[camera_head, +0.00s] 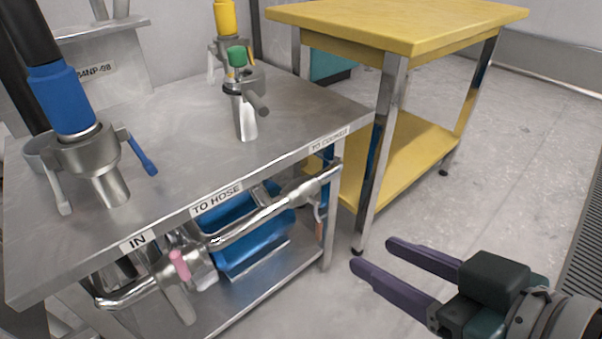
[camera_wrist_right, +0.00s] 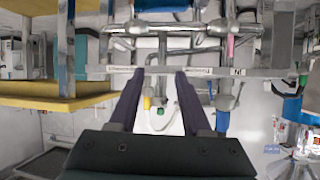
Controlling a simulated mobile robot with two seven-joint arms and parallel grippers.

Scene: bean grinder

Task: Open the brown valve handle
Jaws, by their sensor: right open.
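No handle stands out as clearly brown. A small brownish piece (camera_head: 320,229) hangs below the valve at the right end of the pipe under the steel table; I cannot tell whether it is the handle. A grey-brown lever (camera_head: 257,104) sticks out from the green-capped fitting on the tabletop. My right gripper (camera_head: 373,254) has two dark purple fingers spread apart with nothing between them. It is over the floor, right of the steel table and apart from it. In the right wrist view the open fingers (camera_wrist_right: 159,74) point towards the table and pipes. My left gripper is not in view.
The steel table (camera_head: 180,120) carries a blue-collared fitting (camera_head: 62,98). A yellow table (camera_head: 410,28) stands behind at right. The floor (camera_head: 500,170) at right is clear.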

